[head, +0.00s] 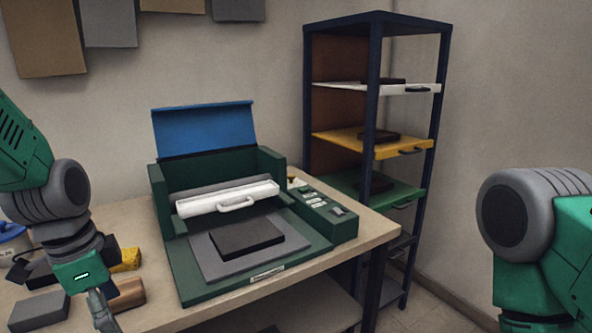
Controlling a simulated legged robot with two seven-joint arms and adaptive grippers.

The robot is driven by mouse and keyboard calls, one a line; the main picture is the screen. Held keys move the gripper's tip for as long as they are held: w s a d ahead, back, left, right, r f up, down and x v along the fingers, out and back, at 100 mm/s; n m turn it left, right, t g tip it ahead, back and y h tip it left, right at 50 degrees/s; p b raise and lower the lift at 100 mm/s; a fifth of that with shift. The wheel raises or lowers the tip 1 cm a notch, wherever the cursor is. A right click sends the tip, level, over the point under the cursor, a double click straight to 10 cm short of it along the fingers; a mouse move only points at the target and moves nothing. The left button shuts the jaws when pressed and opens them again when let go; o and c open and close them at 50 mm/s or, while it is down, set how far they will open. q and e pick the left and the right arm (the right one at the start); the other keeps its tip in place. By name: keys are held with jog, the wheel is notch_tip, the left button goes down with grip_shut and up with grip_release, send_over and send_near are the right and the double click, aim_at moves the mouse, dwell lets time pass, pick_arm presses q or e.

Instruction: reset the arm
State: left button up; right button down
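My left arm comes in from the left. Its wrist points down, and part of the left gripper (101,312) shows at the bottom edge, over the table's front left. Its fingertips are cut off, so I cannot tell if it is open or shut. My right arm (540,240) stands at the right edge, bent, apart from the table and shelf. Its gripper is below the picture and hidden.
A green machine with a raised blue lid (205,130) stands on the table (345,255). A dark block (246,237) lies on its grey plate (215,262). Grey (38,311), yellow (126,260) and brown (128,294) blocks lie near my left gripper. A shelf rack (369,100) stands behind right.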

pick_arm(q)
jog(key=s+a+f+n+y, duration=0.1)
jog(key=s+f+n, duration=0.4)
jog(key=f, duration=0.7)
jog(key=s+a+f+n+y, duration=0.15)
jog(key=s+f, duration=0.45)
jog(key=f, duration=0.6)
jog(key=s+d+f+n+h, duration=0.1)
jog(key=s+f+n, duration=0.3)
jog(key=s, duration=0.6)
notch_tip(320, 180, down, 2)
jog(key=shift+d+f, duration=0.1)
jog(key=shift+d, duration=0.3)
jog(key=shift+d+h, duration=0.25)
jog(key=shift+a, duration=0.1)
